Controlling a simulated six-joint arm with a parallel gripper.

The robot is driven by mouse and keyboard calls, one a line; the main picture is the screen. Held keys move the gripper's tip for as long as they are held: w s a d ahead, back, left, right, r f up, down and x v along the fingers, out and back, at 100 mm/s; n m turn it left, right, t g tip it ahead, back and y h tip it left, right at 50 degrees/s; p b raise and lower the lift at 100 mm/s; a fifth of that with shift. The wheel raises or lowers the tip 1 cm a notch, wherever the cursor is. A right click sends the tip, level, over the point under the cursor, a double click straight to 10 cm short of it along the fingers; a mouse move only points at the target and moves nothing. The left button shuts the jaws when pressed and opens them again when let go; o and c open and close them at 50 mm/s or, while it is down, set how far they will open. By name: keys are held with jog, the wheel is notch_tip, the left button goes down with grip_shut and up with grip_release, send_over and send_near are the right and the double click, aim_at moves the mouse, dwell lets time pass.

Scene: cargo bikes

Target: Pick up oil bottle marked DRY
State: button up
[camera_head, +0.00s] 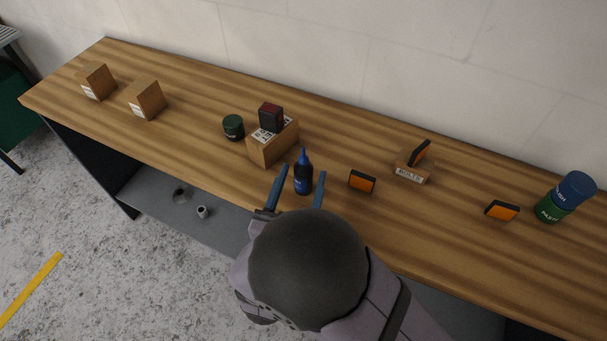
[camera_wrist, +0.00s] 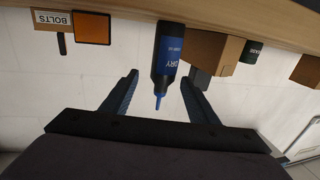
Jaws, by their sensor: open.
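The oil bottle (camera_head: 303,174) is dark with a blue band and a thin blue nozzle. It stands upright near the front edge of the bench. In the wrist view, which is upside down, the bottle (camera_wrist: 167,57) shows the word DRY on its label. My gripper (camera_head: 300,180) is open, with one blue finger on each side of the bottle. In the wrist view my gripper (camera_wrist: 158,82) has its fingers apart, with the bottle's nozzle between them. Gaps show between the fingers and the bottle.
An orange block (camera_head: 362,181) and a BOLTS box (camera_head: 413,168) are to the right. Bench space (camera_head: 330,150) between is clear.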

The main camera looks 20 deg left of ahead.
jog(key=shift+w+a+p, duration=0.2)
jog(key=shift+w+p, duration=0.15)
jog(key=shift+w, duration=0.65)
jog(key=shift+w+a+f+p, duration=0.1)
jog(key=shift+w+a+p, duration=0.2)
jog(key=shift+w, duration=0.55)
jog(key=shift+w+a+f+p, duration=0.15)
jog(key=shift+w+p, duration=0.3)
jog(key=shift+w, duration=0.45)
jog(key=shift+w+a+f+p, duration=0.1)
jog(key=shift+w+a+p, duration=0.2)
jog(key=shift+w, duration=0.55)
jog(key=c, duration=1.2)
